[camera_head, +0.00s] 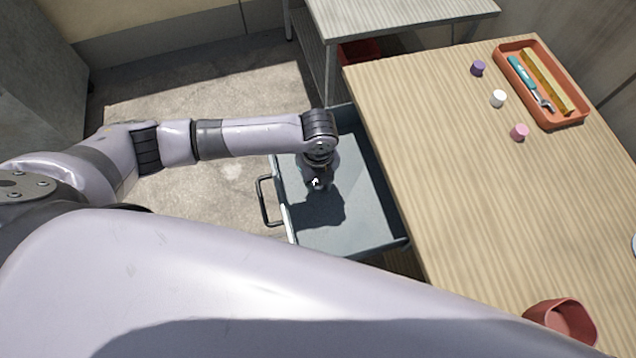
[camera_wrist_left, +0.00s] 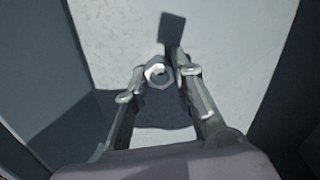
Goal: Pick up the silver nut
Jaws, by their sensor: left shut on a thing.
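The silver nut (camera_wrist_left: 159,73) shows in the left wrist view as a small hexagonal ring between my left gripper's fingertips. My left gripper (camera_wrist_left: 157,84) is shut on it. In the head view my left gripper (camera_head: 318,185) points down inside the open grey drawer (camera_head: 365,222), and the nut is too small there to make out surely. The drawer's pale floor (camera_wrist_left: 120,35) lies below the nut in the wrist view. I cannot tell whether the nut touches that floor. My right gripper is not in view.
The drawer sticks out from a wooden table (camera_head: 470,190), its handle (camera_head: 266,202) at left. On the table are purple (camera_head: 478,68), white (camera_head: 498,98) and pink (camera_head: 519,132) small pieces, an orange tray (camera_head: 566,124) with tools, and a red container (camera_head: 545,312). The table's middle is clear.

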